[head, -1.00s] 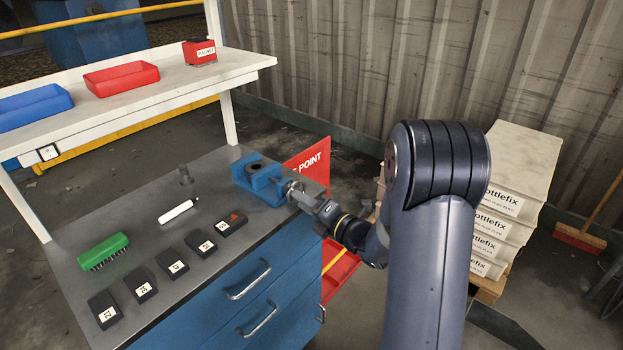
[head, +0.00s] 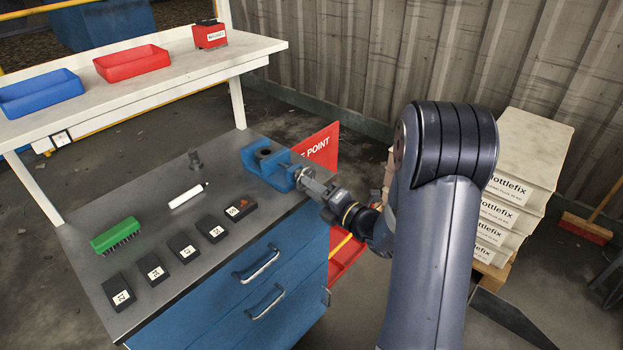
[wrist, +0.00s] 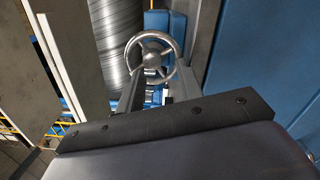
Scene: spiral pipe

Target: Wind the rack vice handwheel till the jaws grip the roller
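The blue rack vice (head: 283,178) sits at the bench's far right corner. A dark round thing (head: 263,153), perhaps the roller, shows in its top; whether the jaws touch it is too small to tell. The silver handwheel (wrist: 152,50) faces my wrist camera, with the blue vice behind it. In the head view, my gripper (head: 314,185) is at the vice's right end, where the wheel is mostly hidden. In the wrist view, my fingers (wrist: 156,78) are spread apart, with their tips beside the lower rim. Whether they press on the rim is unclear.
On the bench (head: 150,222) are a green brush (head: 115,234), a white tube (head: 186,196), a small dark post (head: 195,160) and several black labelled blocks (head: 151,268). Blue drawers stand below. A red sign (head: 322,147) is behind the vice; stacked white boxes (head: 525,170) are at right.

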